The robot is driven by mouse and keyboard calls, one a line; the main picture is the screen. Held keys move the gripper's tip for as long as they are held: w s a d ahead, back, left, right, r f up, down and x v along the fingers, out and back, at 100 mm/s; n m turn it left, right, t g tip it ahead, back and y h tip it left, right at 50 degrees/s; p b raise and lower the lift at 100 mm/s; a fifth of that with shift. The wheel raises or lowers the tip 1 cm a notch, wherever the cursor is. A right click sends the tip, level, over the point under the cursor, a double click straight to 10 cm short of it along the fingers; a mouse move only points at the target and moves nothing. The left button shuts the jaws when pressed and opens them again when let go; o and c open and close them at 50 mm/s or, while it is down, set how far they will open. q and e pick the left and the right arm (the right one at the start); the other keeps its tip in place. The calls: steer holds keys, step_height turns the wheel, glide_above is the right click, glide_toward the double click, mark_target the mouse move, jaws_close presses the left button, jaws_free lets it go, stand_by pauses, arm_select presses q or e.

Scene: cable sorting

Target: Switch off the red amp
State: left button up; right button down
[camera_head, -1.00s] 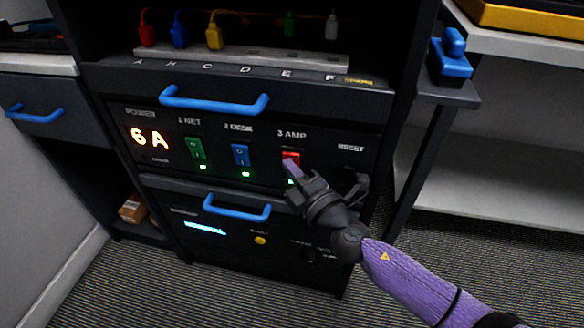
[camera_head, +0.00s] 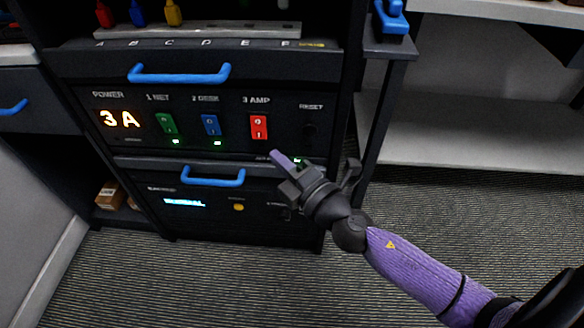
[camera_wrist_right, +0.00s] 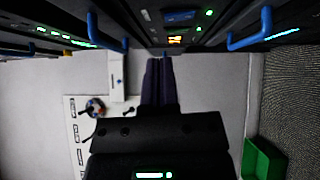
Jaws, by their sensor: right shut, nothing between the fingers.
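The red 3 AMP rocker switch (camera_head: 259,127) is in full view on the black power panel, right of the blue 2 DESK switch (camera_head: 211,125) and the green 1 NET switch (camera_head: 167,124). The POWER display (camera_head: 120,119) reads 3 A. Green lights glow under the green and blue switches; I see none lit directly under the red one. My right gripper (camera_head: 281,158) is shut and empty, its purple fingertips below and right of the red switch, apart from it. The shut fingers also show in the right wrist view (camera_wrist_right: 160,72). My left gripper is out of view.
A blue drawer handle (camera_head: 180,73) sticks out above the switches and another blue handle (camera_head: 213,177) below them. Colored plugs stand on the light strip (camera_head: 190,30) above. A white shelf (camera_head: 470,135) is at the right. Open carpet lies in front.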

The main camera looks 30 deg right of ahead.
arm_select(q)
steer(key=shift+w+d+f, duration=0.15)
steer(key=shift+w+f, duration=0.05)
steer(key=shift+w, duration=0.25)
arm_select(e)
steer(key=v, duration=0.3)
steer(key=shift+r, duration=0.15)
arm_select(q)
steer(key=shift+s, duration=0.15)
